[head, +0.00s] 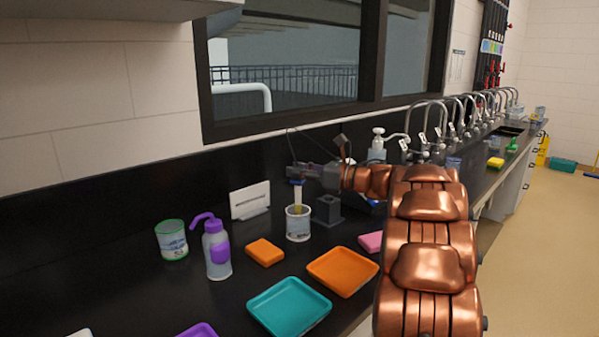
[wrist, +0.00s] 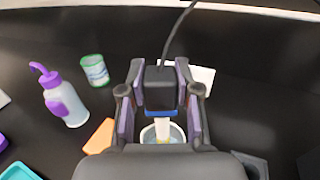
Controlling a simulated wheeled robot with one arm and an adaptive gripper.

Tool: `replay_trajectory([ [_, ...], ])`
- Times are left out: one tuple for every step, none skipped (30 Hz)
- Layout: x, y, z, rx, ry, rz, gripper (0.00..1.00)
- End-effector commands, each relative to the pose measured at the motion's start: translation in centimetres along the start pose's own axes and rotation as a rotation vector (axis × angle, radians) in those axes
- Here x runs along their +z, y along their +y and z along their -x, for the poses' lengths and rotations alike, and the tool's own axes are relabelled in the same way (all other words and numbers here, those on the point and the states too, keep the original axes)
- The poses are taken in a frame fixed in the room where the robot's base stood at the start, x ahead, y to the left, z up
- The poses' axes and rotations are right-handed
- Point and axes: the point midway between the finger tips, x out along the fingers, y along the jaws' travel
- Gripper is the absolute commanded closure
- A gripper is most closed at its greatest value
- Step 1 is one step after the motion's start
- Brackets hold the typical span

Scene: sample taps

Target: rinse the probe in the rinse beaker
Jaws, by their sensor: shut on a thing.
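My gripper (head: 301,172) is shut on the probe (head: 298,195), and it also shows in the wrist view (wrist: 160,112). The probe has a dark head with a cable, a blue band and a pale yellow shaft, and hangs about upright. Its shaft points into the mouth of a clear beaker with a white label (head: 298,226), also seen in the wrist view (wrist: 177,132). The lower end of the probe is hidden by the beaker's rim and label, so its depth cannot be told. Another beaker, green-rimmed (head: 172,241), stands to the left; its label is unreadable.
A purple-capped wash bottle (head: 216,252), an orange sponge (head: 265,252), an orange tray (head: 342,271) and a teal tray (head: 289,307) lie around the beaker. A grey stand (head: 328,211) is close on its right, and a white card (head: 250,200) behind. Taps (head: 428,125) line the counter.

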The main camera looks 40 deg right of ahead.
Motion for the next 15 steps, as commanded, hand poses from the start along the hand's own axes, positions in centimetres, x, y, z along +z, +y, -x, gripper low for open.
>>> replay_trajectory([
  [-0.3, 0.0, 0.0, 0.000, 0.000, 0.000, 0.99],
  [-0.4, 0.0, 0.0, 0.000, 0.000, 0.000, 0.99],
  [-0.5, 0.0, 0.0, 0.000, 0.000, 0.000, 0.99],
  [-0.6, 0.0, 0.0, 0.000, 0.000, 0.000, 0.99],
  [-0.7, 0.0, 0.0, 0.000, 0.000, 0.000, 0.99],
  [-0.8, 0.0, 0.0, 0.000, -0.001, 0.000, 0.99],
  [-0.9, 0.0, 0.0, 0.000, 0.000, 0.000, 0.99],
  [-1.0, 0.0, 0.0, -0.001, 0.000, 0.000, 0.99],
  [-1.1, 0.0, 0.0, 0.000, -0.001, 0.000, 0.99],
  [-1.2, 0.0, 0.0, 0.000, -0.001, 0.000, 0.99],
  [-1.3, 0.0, 0.0, 0.000, -0.001, 0.000, 0.99],
  [-1.4, 0.0, 0.0, -0.001, -0.001, -0.001, 0.99],
  [-1.5, 0.0, 0.0, 0.000, -0.001, 0.000, 0.99],
  [-1.6, 0.0, 0.0, 0.000, -0.001, 0.000, 0.99],
  [-1.7, 0.0, 0.0, -0.001, -0.001, 0.000, 0.99],
])
